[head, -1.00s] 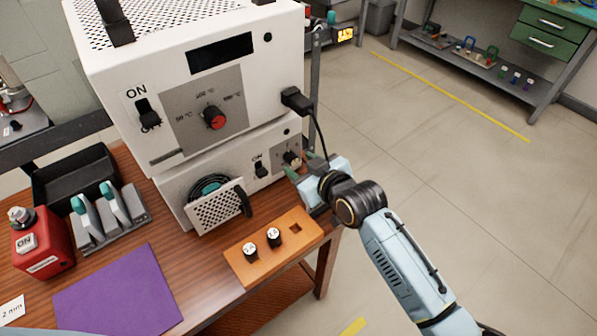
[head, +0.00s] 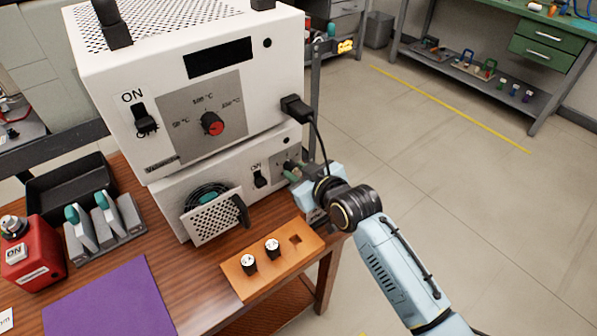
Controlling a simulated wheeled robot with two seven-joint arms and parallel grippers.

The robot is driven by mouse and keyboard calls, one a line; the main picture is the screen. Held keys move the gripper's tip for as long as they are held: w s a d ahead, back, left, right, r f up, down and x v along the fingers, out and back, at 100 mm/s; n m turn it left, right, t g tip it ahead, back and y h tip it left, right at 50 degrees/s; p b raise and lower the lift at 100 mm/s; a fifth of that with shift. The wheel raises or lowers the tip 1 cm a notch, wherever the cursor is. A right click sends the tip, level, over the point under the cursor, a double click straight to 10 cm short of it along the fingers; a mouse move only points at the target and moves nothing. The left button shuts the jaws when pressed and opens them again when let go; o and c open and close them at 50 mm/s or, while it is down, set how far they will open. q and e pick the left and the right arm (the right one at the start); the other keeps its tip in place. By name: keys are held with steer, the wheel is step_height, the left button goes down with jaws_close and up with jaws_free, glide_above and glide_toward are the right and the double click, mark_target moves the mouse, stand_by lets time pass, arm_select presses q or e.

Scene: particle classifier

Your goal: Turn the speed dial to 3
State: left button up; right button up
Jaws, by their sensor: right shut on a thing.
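The speed dial sits on the small grey panel (head: 281,158) at the right end of the lower white unit (head: 170,194). My right gripper (head: 290,172) is at this panel, shut on the dial, with its green fingertips around it. The gripper and fingers hide most of the dial, so its pointer and setting cannot be read. My right arm comes in from the lower right. My left gripper is not in view.
Above is the white upper unit with a red-black temperature dial (head: 212,123), an ON switch (head: 145,119) and a black plug (head: 296,108). An orange block (head: 240,290) with two black-and-white knobs lies below my gripper. Floor is clear at right.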

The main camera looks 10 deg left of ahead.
steer(key=shift+d+m+g+p, duration=0.1)
steer(key=shift+m+g+p, duration=0.3)
steer(key=shift+m+p, duration=0.3)
steer(key=shift+w+f+m+g+y, duration=0.15)
steer(key=shift+m+g+y, duration=0.15)
steer(key=shift+m+y, duration=0.45)
steer(key=shift+d+m+y+b, duration=0.1)
steer(key=shift+m+y+b, duration=0.15)
steer(key=shift+m+b, duration=0.3)
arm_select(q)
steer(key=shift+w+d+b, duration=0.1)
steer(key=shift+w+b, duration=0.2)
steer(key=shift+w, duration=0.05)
arm_select(e)
steer(key=shift+m+g, duration=0.4)
steer(key=o, duration=1)
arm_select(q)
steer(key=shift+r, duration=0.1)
arm_select(e)
steer(key=shift+d, duration=0.1)
